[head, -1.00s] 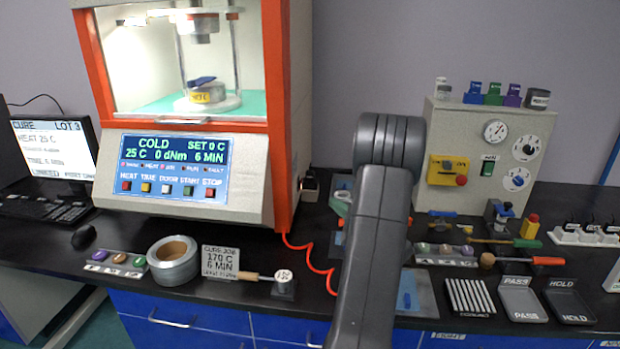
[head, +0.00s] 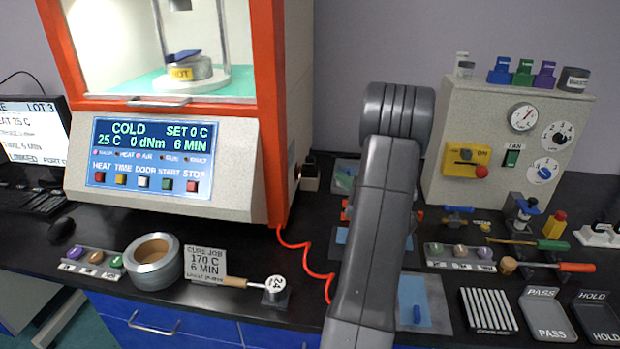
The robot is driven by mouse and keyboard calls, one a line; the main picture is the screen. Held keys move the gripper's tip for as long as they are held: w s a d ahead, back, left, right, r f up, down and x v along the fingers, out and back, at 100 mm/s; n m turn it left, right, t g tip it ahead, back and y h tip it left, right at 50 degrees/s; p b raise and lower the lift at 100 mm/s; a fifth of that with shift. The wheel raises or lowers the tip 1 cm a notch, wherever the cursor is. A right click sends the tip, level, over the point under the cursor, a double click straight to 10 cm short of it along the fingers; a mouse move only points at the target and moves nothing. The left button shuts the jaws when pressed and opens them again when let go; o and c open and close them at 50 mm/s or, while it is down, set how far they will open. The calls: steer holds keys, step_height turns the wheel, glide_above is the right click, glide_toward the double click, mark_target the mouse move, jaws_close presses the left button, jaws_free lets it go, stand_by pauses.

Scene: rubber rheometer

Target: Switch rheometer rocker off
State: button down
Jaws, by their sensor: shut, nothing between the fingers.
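The rheometer (head: 235,150) is the cream and orange machine at left in the head view. Its blue screen (head: 150,150) is lit and reads COLD, 25 C, 0 dNm, SET 0 C, 6 MIN. Its front has a row of small coloured buttons. I cannot make out its rocker for certain; a small dark patch (head: 293,172) shows on its right side face. My arm stands upright in the middle, right of the rheometer. My gripper is hidden behind my own arm, and I cannot see its fingers.
A cream panel (head: 470,110) at right has gauges, a green FAN rocker (head: 512,157) and a yellow switch box (head: 462,158). A red coiled cord (head: 310,262) lies between the rheometer and my arm. A metal ring (head: 154,278) and job card (head: 205,262) sit in front.

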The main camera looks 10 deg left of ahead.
mark_target(299, 173)
steer(key=f+b, duration=0.1)
steer(key=f, duration=0.1)
steer(key=f+b, duration=0.4)
steer(key=shift+w, duration=0.35)
steer(key=shift+r, duration=0.1)
steer(key=s+a+x, duration=0.2)
steer(key=x, duration=1)
steer(key=shift+w+a+r+p, duration=0.15)
steer(key=shift+w+a+p, duration=0.15)
steer(key=shift+p, duration=0.1)
